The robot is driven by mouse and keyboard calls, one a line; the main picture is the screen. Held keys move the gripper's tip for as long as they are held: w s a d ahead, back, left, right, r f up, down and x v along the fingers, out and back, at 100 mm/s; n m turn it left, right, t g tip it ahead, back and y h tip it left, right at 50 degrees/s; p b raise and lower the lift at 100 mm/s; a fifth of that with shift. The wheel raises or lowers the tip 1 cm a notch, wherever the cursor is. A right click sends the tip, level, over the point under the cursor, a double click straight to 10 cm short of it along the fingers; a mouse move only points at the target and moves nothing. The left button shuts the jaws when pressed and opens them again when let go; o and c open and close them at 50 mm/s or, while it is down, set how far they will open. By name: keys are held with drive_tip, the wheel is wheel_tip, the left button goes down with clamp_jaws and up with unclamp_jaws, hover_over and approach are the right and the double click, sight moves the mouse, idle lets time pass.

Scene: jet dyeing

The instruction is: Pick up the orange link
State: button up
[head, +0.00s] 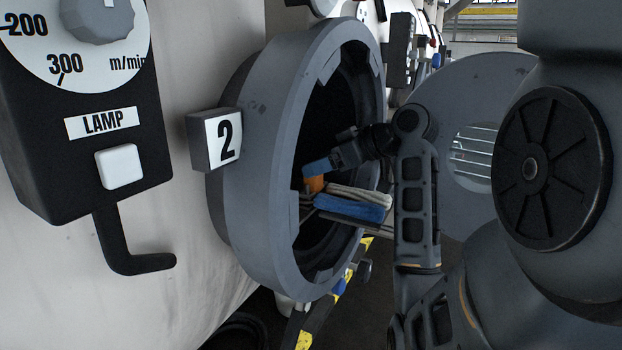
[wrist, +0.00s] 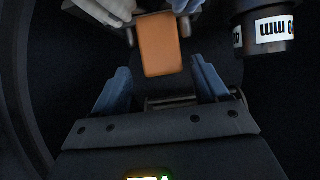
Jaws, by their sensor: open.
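The orange link (head: 315,184) sits inside the round opening of the machine numbered 2, near a blue bundle and a pale bundle. In the wrist view the orange link (wrist: 161,46) is a rounded block lying ahead of my gripper, between the lines of its two fingers. My gripper (wrist: 160,78) is open, with one blue finger on each side and the link's near end close to the space between them. Contact cannot be told. In the head view my gripper (head: 318,167) reaches into the opening, just above the link, which it partly hides.
The grey rim (head: 262,190) of the opening surrounds my wrist. A blue bundle (head: 350,208) and a pale bundle (head: 358,193) stick out through it. A dark cylinder with a white "mm" label (wrist: 264,28) stands right of the link. The round door (head: 465,85) is swung open at right.

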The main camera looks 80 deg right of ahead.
drive_tip(key=shift+a+p+x, duration=0.1)
drive_tip(key=shift+p+x, duration=0.05)
drive_tip(key=shift+x, duration=0.95)
drive_tip(key=shift+a+p+x, duration=0.15)
drive_tip(key=shift+x, duration=0.95)
drive_tip(key=shift+f, duration=0.1)
drive_tip(key=c, duration=1)
drive_tip(key=shift+c, duration=0.5)
